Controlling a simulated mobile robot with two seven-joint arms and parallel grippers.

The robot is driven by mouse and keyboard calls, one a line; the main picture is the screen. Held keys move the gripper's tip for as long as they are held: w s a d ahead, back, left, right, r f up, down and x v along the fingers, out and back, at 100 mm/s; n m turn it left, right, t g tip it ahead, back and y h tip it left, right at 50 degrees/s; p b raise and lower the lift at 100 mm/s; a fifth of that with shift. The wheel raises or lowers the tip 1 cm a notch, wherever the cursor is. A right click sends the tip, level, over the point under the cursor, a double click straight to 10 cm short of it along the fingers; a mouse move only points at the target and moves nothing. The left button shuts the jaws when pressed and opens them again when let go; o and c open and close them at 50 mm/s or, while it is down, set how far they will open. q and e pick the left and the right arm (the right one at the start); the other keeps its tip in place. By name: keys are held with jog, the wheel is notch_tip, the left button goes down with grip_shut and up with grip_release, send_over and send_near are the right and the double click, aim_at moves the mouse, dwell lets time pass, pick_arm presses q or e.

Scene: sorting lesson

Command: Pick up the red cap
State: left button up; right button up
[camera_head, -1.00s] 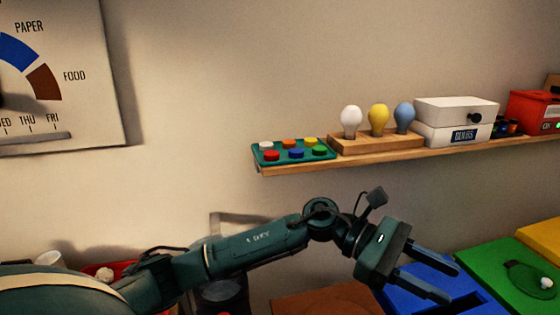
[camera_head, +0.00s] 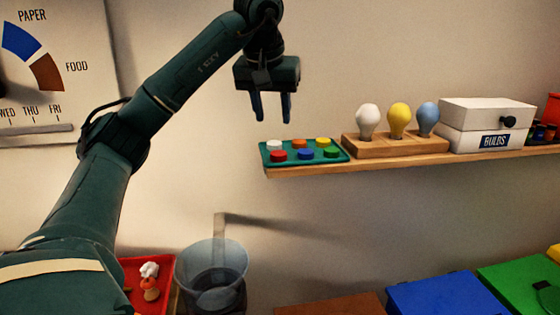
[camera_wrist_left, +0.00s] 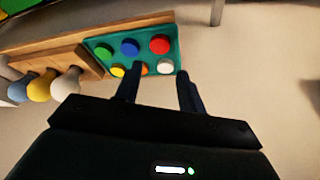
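The red cap (camera_head: 278,156) sits at the front left of a green tray (camera_head: 343,159) on the wall shelf. White, orange, yellow, blue and green caps sit in the same tray. In the left wrist view the red cap (camera_wrist_left: 160,44) shows at the tray's far right corner, with the white cap (camera_wrist_left: 165,67) nearer to the fingers. My left gripper (camera_head: 272,120) is open and empty, pointing down above the tray's left end. In the left wrist view its fingers (camera_wrist_left: 158,88) are apart with nothing between them. My right gripper is not in view.
On the shelf (camera_head: 400,162), a wooden stand (camera_head: 385,146) with white, yellow and blue bulbs and a white box (camera_head: 488,112) stand right of the tray. Below are a clear bin (camera_head: 213,262), a red tray (camera_head: 165,268) and coloured lids. The wall is close behind.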

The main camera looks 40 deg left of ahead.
aim_at(279, 153)
pick_arm(q)
jog(key=x, duration=1)
jog(key=shift+w+f+p, duration=0.1)
jog(key=shift+w+p, duration=0.05)
jog(key=shift+p, duration=0.25)
jog(key=shift+c, duration=0.4)
jog(key=c, duration=0.6)
jog(key=shift+o, duration=0.2)
